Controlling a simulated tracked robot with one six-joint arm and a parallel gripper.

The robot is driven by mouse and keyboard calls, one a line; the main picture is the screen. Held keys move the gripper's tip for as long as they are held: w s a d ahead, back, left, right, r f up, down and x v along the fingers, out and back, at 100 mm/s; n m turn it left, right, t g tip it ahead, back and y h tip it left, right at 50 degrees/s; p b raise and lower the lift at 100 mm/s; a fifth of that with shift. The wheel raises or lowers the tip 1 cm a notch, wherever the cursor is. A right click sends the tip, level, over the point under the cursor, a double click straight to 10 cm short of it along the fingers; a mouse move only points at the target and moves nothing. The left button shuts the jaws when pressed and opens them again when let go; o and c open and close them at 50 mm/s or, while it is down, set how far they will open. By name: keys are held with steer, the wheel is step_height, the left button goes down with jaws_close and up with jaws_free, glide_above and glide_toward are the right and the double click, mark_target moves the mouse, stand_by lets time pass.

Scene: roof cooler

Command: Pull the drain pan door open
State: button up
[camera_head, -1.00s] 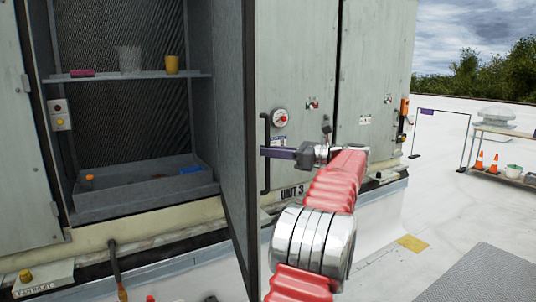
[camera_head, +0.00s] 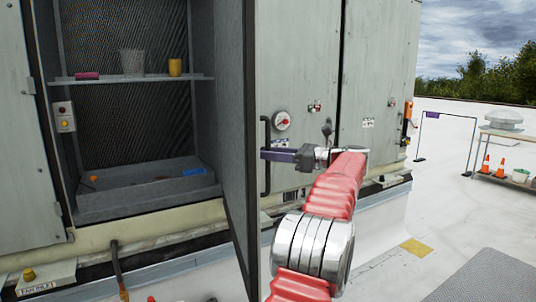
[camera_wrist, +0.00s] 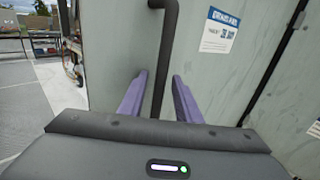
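The drain pan door (camera_head: 236,130) stands swung out from the cabinet, its inner face and free edge toward the body camera. Its black vertical bar handle (camera_head: 265,155) juts from the outer face. The handle (camera_wrist: 166,45) also shows in the wrist view, against the grey-green door face with a label (camera_wrist: 219,31). My gripper (camera_head: 268,154) reaches it from the right. In the wrist view my gripper's purple fingers (camera_wrist: 159,82) straddle the bar, with gaps visible on both sides. The gripper is open around the handle.
The open bay holds a grey drain pan (camera_head: 150,199) with small items and a shelf (camera_head: 150,78) with a pink block, clear cup and yellow cup. A hose (camera_head: 118,270) hangs below.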

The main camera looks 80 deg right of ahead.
steer(key=s+a, duration=0.1)
steer(key=s, duration=1.2)
steer(key=shift+s+a, duration=0.35)
stand_by(0.6)
